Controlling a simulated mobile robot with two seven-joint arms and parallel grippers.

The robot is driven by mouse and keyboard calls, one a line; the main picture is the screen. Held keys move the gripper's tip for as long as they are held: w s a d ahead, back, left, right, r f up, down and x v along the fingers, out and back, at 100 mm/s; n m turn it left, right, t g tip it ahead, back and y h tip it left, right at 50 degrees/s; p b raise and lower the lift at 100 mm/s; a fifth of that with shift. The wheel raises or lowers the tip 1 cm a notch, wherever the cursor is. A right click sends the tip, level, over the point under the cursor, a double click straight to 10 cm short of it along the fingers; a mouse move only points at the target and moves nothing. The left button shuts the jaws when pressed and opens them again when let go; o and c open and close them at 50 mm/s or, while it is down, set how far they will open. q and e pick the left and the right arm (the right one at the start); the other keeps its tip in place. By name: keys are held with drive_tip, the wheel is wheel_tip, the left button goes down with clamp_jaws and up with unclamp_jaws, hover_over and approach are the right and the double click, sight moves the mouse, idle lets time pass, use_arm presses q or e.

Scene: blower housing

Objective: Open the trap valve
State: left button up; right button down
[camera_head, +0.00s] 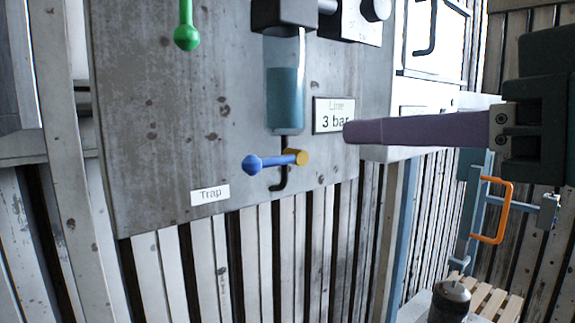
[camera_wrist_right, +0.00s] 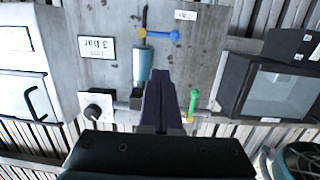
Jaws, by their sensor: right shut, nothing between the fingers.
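The trap valve has a blue lever (camera_head: 270,162) with a ball end, pointing left and nearly level from a yellow hub (camera_head: 300,157). It sits on the dark drain pipe under a clear bowl (camera_head: 285,85) holding blue-green liquid. A "Trap" label (camera_head: 210,194) is at lower left. The lever also shows in the wrist view (camera_wrist_right: 165,36), upside down. My right gripper (camera_head: 350,132) comes in from the right, its purple fingers shut and empty. In the head view the tips appear right of the valve, beside the "Line 3 bar" sign (camera_head: 333,116). My left gripper is out of view.
A green lever (camera_head: 187,30) hangs at the panel's upper left. A black knob (camera_wrist_right: 94,112) and white cabinet doors stand beside the panel (camera_head: 160,120). A blue frame with an orange handle (camera_head: 508,210) is at right. A dark screen box (camera_wrist_right: 275,90) shows in the wrist view.

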sight(287, 103)
drive_tip(key=shift+w+a+r+n+y, duration=0.15)
drive_tip(key=shift+r+y, duration=0.1)
drive_tip(key=shift+r, duration=0.25)
drive_tip(key=shift+w+a+r+n+y, duration=0.15)
drive_tip(key=shift+r+y, duration=0.1)
drive_tip(key=shift+r, duration=0.2)
drive_tip(key=shift+s, duration=0.15)
drive_tip(key=x, duration=1)
drive_tip(key=shift+r, duration=0.3)
drive_tip(key=f, duration=0.3)
drive_tip(key=f+p, duration=0.1)
drive_tip(key=shift+w+a+f, duration=0.15)
drive_tip(key=shift+w+f, duration=0.1)
drive_tip(key=shift+w, duration=0.1)
